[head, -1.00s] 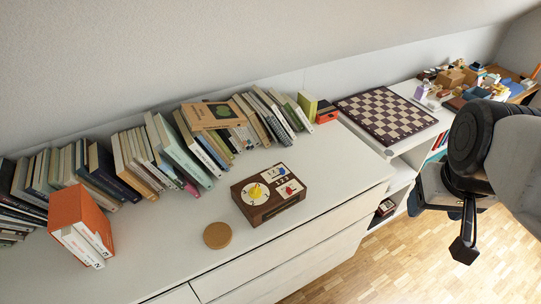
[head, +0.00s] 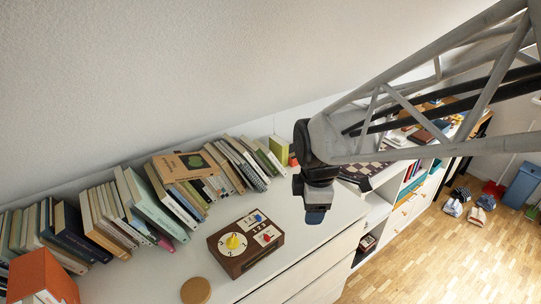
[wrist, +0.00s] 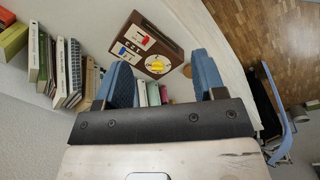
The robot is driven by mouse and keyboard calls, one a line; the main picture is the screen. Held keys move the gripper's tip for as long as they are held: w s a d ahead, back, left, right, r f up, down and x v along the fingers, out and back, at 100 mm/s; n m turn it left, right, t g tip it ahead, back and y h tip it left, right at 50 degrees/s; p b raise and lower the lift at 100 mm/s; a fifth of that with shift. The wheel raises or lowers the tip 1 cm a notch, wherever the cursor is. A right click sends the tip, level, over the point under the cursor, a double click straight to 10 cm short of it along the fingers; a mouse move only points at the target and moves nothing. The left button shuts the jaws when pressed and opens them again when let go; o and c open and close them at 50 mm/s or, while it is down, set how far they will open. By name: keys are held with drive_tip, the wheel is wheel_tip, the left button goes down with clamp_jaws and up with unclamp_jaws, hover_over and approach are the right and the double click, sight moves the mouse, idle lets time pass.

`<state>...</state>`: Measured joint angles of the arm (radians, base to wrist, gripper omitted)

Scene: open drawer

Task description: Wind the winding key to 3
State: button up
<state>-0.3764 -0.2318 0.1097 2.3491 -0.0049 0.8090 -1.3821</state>
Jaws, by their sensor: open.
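A dark wooden box (head: 262,258) stands on the white cabinet top. Its top has a white dial with numerals and a yellow winding key (head: 232,242) at its centre. Which numeral the key points to is too small to tell. Beside the dial are white panels with a blue piece, a red piece and printed numbers. My gripper (head: 316,214) is above the cabinet top, right of the box and apart from it. In the wrist view, its blue fingers are open and empty; the yellow key (wrist: 158,65) shows beyond them, between the fingertips.
A row of leaning books (head: 150,205) stands along the wall behind the box. A round tan disc (head: 196,290) lies left of the box. An orange box (head: 42,276) is at far left. A chessboard (head: 362,172) lies behind my arm.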

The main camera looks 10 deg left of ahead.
drive_tip(key=w+a+f+n, duration=0.3)
drive_tip(key=a+f+n, duration=0.3)
drive_tip(key=a+n, duration=0.3)
drive_tip(key=n+g, duration=0.1)
drive_tip(key=n, duration=0.7)
hover_over(232, 241)
wheel_tip(232, 241, down, 6)
drive_tip(key=shift+a+f, duration=0.1)
drive_tip(key=shift+f, duration=0.05)
drive_tip(key=shift+f, duration=3.85)
drive_tip(key=c, duration=0.9)
drive_tip(key=shift+o, duration=0.2)
